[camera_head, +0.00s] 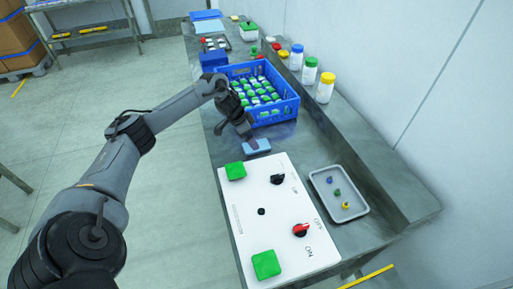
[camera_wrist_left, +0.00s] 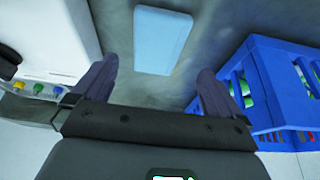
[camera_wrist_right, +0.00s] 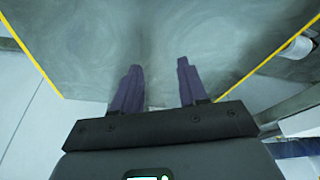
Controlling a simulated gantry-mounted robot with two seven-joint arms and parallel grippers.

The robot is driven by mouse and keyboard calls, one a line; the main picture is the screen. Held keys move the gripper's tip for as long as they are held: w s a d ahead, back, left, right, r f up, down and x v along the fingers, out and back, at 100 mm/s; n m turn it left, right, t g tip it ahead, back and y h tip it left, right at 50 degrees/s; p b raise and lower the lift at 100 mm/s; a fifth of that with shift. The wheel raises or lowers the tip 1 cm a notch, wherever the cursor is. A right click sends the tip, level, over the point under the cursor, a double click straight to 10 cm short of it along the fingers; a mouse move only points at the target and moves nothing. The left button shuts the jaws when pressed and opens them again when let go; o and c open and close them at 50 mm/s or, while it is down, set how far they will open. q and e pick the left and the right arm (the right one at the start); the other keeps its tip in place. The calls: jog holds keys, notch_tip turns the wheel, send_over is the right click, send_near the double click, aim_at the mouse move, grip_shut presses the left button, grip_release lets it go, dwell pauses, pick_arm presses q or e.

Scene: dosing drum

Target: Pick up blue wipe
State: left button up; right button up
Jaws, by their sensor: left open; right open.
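The blue wipe (camera_head: 262,146) is a light blue flat pad on the grey metal bench, between the white control panel and the blue crate. In the left wrist view the blue wipe (camera_wrist_left: 162,40) lies ahead of the fingertips, roughly between them. My left gripper (camera_head: 248,141) is open and empty, close to the wipe in the head view; its two dark fingers (camera_wrist_left: 155,75) show apart in the left wrist view. My right gripper (camera_wrist_right: 158,65) is open and empty over a grey surface with yellow edges. The right arm is not in the head view.
A blue crate (camera_head: 290,109) of green-lidded containers stands just behind the wipe. The white panel (camera_head: 260,235) with green pads and two knobs is in front. A grey tray (camera_head: 325,179) with small coloured pieces lies to the right. Several jars (camera_head: 326,88) stand on the ledge.

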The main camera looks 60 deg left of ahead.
pick_arm(q)
jog(key=x, duration=0.2)
jog(key=b+x, duration=0.1)
jog(key=x, duration=0.2)
jog(key=shift+s+d+f, duration=0.1)
jog(key=shift+s+d, duration=0.1)
jog(key=shift+s, duration=0.05)
jog(key=c, duration=1.2)
jog(key=shift+r, duration=0.9)
notch_tip(320, 180, up, 2)
jog(key=shift+r+p, duration=0.2)
jog(key=shift+p, duration=0.3)
jog(key=d+r, duration=0.2)
jog(key=d, duration=0.2)
jog(key=d+r+p, duration=0.1)
jog(key=d+r, duration=0.1)
jog(key=d, duration=0.1)
jog(key=w+d+r+p, duration=0.1)
jog(key=d+r, duration=0.2)
jog(key=d, duration=0.1)
jog(key=shift+d, duration=0.3)
